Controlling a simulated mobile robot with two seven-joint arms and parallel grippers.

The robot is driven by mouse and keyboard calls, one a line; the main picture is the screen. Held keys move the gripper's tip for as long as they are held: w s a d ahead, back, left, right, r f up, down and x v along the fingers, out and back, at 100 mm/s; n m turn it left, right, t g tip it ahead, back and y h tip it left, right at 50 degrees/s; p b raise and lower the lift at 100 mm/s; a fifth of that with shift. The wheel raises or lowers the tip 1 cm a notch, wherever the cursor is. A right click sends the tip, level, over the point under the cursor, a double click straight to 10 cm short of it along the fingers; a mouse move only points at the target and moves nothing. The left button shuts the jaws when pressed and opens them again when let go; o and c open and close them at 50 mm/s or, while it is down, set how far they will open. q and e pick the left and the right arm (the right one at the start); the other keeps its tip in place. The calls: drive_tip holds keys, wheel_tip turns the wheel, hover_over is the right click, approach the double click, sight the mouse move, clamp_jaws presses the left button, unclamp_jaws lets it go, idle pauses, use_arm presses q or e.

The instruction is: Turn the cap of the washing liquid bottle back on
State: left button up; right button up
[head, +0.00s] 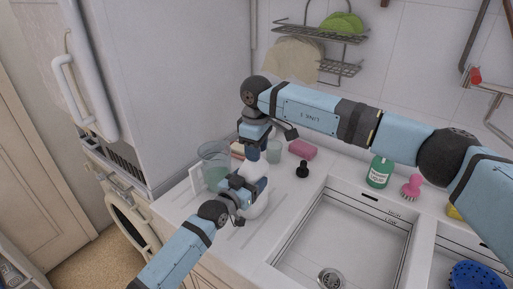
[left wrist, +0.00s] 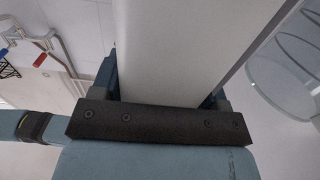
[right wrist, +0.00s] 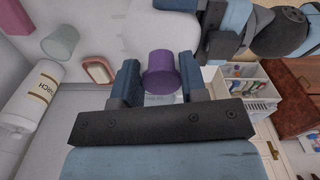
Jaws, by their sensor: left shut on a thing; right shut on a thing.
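The white washing liquid bottle (head: 257,206) stands on the counter left of the sink. My left gripper (head: 246,187) is shut around its body, which fills the middle of the left wrist view (left wrist: 185,50). My right gripper (head: 253,153) points down from above the bottle. It is shut on the purple cap (right wrist: 158,72), which sits between its fingers in the right wrist view, in line with the white bottle (right wrist: 158,35). The cap is hard to make out in the head view. I cannot tell whether it touches the bottle's neck.
A glass jar (head: 214,166) stands close left of the bottle, and a small greenish cup (head: 273,152) stands behind it. The sink (head: 343,237) is on the right.

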drive_tip(key=o, duration=0.9)
drive_tip(key=shift+r, duration=2.3)
drive_tip(key=shift+c, duration=0.2)
